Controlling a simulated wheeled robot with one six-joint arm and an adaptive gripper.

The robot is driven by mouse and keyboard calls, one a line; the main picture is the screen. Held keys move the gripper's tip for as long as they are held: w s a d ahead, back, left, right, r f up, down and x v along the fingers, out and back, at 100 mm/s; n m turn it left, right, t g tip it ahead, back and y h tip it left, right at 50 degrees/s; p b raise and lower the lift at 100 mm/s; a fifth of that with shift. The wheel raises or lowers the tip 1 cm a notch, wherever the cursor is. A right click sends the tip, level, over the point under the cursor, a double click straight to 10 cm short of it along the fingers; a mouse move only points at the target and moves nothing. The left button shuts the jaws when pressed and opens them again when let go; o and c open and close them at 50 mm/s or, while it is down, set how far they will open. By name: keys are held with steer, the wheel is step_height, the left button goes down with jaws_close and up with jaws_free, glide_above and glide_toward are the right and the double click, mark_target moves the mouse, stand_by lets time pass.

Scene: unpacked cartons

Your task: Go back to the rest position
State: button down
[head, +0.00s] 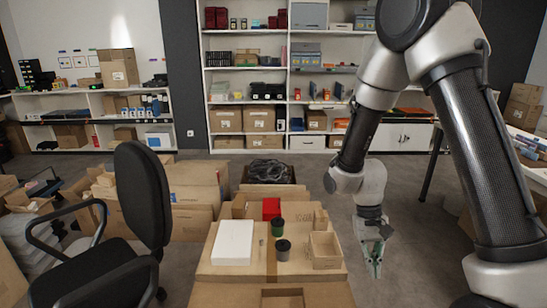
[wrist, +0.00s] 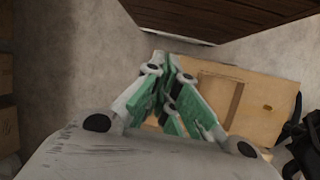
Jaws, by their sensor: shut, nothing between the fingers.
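My gripper (head: 374,268) hangs at the lower right of the carton stack in the head view, pointing down, just right of the carton top and apart from the things on it. Its green-lined fingers are shut and empty. In the wrist view the closed fingers (wrist: 166,95) show at the centre, with a carton (wrist: 265,92) beyond them to the right.
On the carton top (head: 287,260) are a white box (head: 233,242), a red box (head: 271,208), a green-lidded cup (head: 277,228), a dark-lidded cup (head: 283,250) and a small open box (head: 325,250). A black chair (head: 143,195) stands left.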

steer(key=s+d+r+t, duration=0.3)
steer(key=r, duration=0.6)
steer(key=s+d+r+t+y, duration=0.1)
steer(key=s+d+r, duration=0.3)
steer(key=r, duration=0.6)
steer(key=s+d+r+n+t, duration=0.1)
steer(key=s+d+r+t, duration=0.2)
steer(key=r, duration=0.7)
steer(key=shift+s+d+r+t, duration=0.15)
steer(key=shift+s+d+t, duration=0.05)
steer(key=shift+s+t, duration=0.55)
